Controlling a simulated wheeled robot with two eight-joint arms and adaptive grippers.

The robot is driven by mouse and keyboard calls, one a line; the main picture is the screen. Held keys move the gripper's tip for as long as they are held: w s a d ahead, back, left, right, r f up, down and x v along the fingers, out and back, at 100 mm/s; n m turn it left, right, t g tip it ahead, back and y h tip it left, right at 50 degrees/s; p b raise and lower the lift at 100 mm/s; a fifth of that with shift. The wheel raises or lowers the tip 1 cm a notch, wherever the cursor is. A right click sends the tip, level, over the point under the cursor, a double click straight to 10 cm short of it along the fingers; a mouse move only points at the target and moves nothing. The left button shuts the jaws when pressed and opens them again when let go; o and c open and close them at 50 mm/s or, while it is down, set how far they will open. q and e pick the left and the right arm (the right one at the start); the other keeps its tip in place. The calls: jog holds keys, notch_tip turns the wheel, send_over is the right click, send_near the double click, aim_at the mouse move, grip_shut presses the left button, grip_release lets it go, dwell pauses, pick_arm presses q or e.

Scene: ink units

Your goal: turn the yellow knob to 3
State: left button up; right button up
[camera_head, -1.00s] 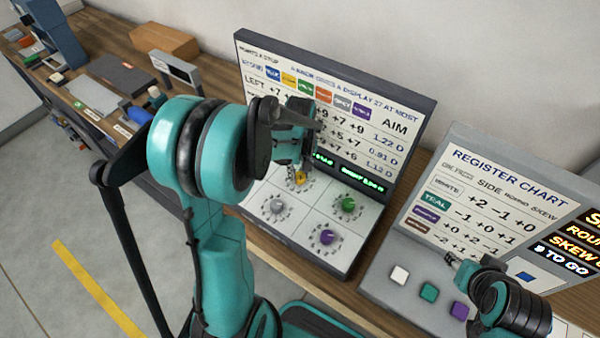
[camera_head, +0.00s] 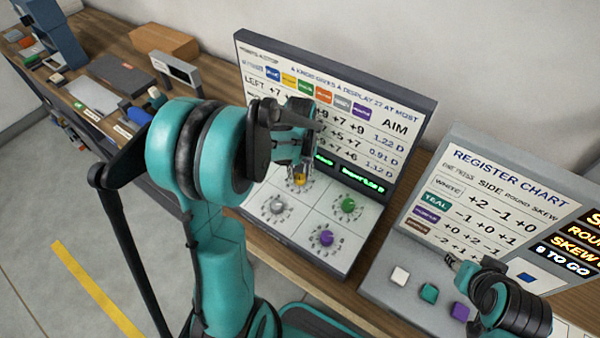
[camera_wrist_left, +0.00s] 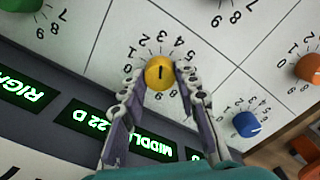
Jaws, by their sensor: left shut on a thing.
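The yellow knob (camera_wrist_left: 160,74) sits on a white dial panel, ringed by printed numbers. My left gripper (camera_wrist_left: 160,80) is shut on it, one finger on each side. The knob's short dark mark lies roughly in line with the 3 at the top of its ring in the wrist view; its exact setting is hard to tell. In the head view the yellow knob (camera_head: 299,180) shows just under the left fingertips, partly hidden by them. My right gripper (camera_head: 456,264) is at the lower right near the register chart panel; its jaws are too small to read.
A grey knob (camera_head: 278,206), a green knob (camera_head: 348,204) and a purple knob (camera_head: 327,238) are nearby. A blue knob (camera_wrist_left: 245,124) and an orange knob (camera_wrist_left: 309,68) show in the wrist view. The upright chart (camera_head: 390,115) with green displays rises behind. White, teal and purple buttons are at right.

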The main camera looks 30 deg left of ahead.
aim_at(300, 176)
pick_arm(q)
jog(key=o, duration=1.2)
jog(key=shift+c, duration=0.2)
notch_tip(300, 176, up, 12)
jog(key=s+d+f+m+t+b, duration=0.1)
jog(key=s+d+m+t+b, duration=0.1)
jog(key=s+d+m+t, duration=0.5)
jog(key=s+d+m, duration=0.1)
jog(key=s+d, duration=0.2)
jog(key=s, duration=0.1)
jog(key=shift+s+d+f, duration=0.2)
jog(key=shift+d+f, duration=0.1)
jog(key=shift+f, duration=0.1)
